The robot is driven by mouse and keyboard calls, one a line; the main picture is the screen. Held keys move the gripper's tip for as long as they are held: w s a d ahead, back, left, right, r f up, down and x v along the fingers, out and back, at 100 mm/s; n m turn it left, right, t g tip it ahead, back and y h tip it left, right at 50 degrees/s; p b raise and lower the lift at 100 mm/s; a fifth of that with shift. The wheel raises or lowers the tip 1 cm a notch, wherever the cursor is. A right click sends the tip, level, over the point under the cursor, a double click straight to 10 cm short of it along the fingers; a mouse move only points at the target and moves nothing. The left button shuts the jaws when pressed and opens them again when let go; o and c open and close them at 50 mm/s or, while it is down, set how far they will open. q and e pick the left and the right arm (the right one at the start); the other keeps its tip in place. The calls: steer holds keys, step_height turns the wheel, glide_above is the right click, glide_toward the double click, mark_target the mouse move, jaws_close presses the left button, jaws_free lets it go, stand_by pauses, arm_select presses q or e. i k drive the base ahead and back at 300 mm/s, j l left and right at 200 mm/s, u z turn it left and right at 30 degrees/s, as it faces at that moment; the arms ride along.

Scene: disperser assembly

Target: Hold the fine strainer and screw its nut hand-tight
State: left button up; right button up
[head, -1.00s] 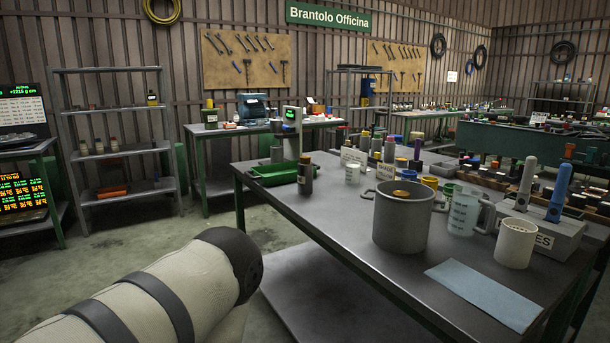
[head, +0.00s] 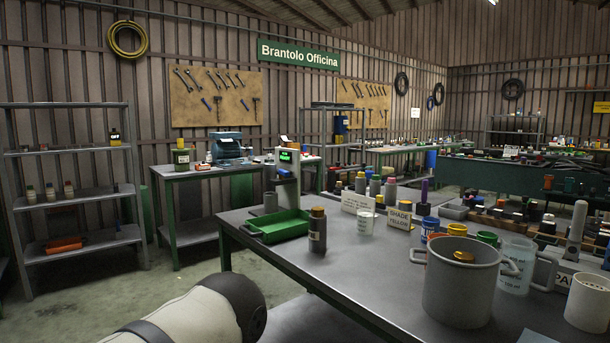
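I cannot make out a fine strainer or its nut in the head view. Neither gripper shows; only a pale rounded part of my own arm is at the lower left. A grey metal pot (head: 458,297) with side handles stands upright on the near table (head: 345,275). A small gold-coloured round piece (head: 463,256) shows inside the pot's mouth; I cannot tell what it is. A tall grey-handled tool (head: 577,233) stands upright in a labelled block at the right.
A green tray (head: 277,227) and a dark brown bottle (head: 317,231) are at the table's far left. Small jars and signs crowd the back. The table's left front is clear.

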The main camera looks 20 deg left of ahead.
mark_target(318, 212)
steer(key=i+j+z, duration=0.1)
steer(key=j+z, duration=0.25)
steer(key=j, duration=1.15)
